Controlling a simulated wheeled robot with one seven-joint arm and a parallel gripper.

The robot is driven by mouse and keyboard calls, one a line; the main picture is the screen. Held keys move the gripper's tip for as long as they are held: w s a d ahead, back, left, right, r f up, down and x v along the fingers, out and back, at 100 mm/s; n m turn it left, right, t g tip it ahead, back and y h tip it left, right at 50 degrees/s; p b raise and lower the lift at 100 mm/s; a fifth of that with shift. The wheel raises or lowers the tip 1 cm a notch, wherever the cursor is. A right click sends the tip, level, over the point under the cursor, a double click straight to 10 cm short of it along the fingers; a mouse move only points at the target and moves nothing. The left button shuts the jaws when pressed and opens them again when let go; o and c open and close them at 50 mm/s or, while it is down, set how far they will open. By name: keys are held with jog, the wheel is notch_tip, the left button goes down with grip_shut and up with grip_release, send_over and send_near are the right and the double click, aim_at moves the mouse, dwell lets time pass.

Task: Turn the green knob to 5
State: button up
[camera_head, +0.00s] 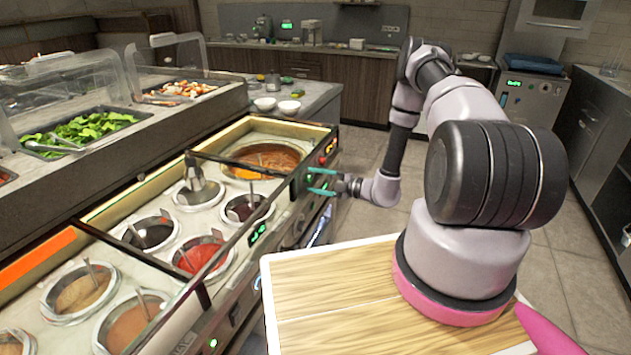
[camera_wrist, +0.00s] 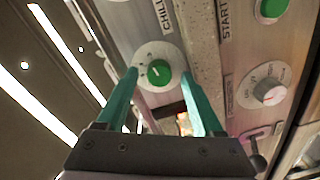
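The green knob (camera_wrist: 159,73) sits on a pale round dial on the counter's front panel, near a label reading "CHILLI". A small light pointer mark shows on its face, but the dial numbers are too small to read. My gripper (camera_wrist: 160,82) is open, with one teal finger on each side of the dial. The fingers appear apart from the knob, and nothing is held. In the head view, my gripper (camera_head: 312,181) reaches the front panel near its far right end, with its teal fingers spread.
A grey knob (camera_wrist: 268,92) and a green button (camera_wrist: 272,8) near a "START" label are on the panel to the right. The counter (camera_head: 215,240) holds several sauce wells, including a red one (camera_head: 200,256). A green display (camera_head: 258,234) is on its front. Floor beside it is clear.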

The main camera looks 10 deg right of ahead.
jog(key=v, duration=1)
jog(key=shift+s+d, duration=0.2)
jog(key=shift+d, duration=0.15)
jog(key=s+a+r+n+g+h, duration=0.1)
jog(key=s+a+r+n+g, duration=0.15)
jog(key=r+n, duration=0.6)
jog(key=s+a+r+n+g+h, duration=0.15)
jog(key=r+n+g, duration=0.25)
jog(key=r+n, duration=0.45)
jog(key=s+a+r+n+g+h, duration=0.1)
jog(key=s+a+r+n+g, duration=0.2)
jog(key=r+n, duration=0.6)
jog(key=s+d+r+n+t+h, duration=0.1)
jog(key=s+r+n+t+h, duration=0.2)
jog(key=s+r+n, duration=0.5)
jog(key=s+d+r+n+t+h, duration=0.2)
jog(key=s+r+n+h, duration=0.4)
jog(key=r, duration=0.8)
jog(key=s+n+t, duration=0.1)
jog(key=s+n, duration=0.1)
jog(key=n, duration=0.2)
jog(key=shift+s+d+t, duration=0.2)
jog(key=shift+s+t, duration=0.05)
jog(key=shift+t, duration=0.1)
